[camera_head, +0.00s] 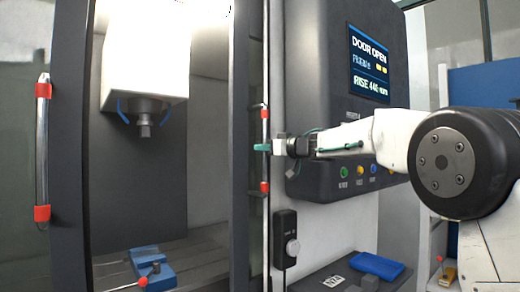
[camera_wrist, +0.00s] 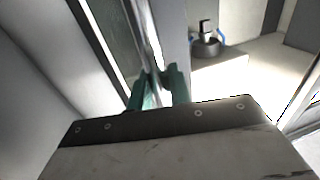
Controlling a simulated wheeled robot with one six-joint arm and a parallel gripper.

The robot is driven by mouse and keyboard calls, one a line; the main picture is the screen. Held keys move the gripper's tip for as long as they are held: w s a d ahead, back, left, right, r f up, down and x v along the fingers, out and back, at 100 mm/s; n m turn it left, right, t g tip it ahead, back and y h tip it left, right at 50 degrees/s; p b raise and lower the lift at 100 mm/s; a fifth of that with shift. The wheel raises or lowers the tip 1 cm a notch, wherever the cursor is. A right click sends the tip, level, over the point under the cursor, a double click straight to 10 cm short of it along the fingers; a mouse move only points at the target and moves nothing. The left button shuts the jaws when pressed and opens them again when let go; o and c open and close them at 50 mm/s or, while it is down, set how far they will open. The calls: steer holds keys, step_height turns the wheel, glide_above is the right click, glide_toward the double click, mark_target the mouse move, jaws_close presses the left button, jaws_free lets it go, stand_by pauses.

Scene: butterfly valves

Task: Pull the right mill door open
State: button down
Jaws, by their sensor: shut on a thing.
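The right mill door (camera_head: 240,60) is a dark-framed panel seen nearly edge-on in the head view. Its upright metal handle (camera_head: 265,216) has red end mounts and stands along the door's right side. My gripper (camera_head: 263,147) is at the handle's middle, reaching in from the right. Its teal fingers (camera_wrist: 161,88) are shut around the handle bar (camera_wrist: 153,58) in the wrist view. The fingers hide part of the bar. A gap stands between the right door and the left door (camera_head: 68,120), showing the mill's inside.
A white spindle head (camera_head: 146,60) hangs inside over a blue vise (camera_head: 153,268). The control panel (camera_head: 350,90) with a "DOOR OPEN" screen and coloured buttons stands right of the door. A small black box (camera_head: 285,240) and a shelf with a blue tray (camera_head: 377,265) are below.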

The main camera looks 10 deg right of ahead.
steer(key=shift+w+d+r, duration=0.1)
steer(key=shift+d, duration=0.05)
steer(key=c, duration=1.3)
jaws_free()
steer(key=shift+c, duration=0.2)
steer(key=v, duration=0.8)
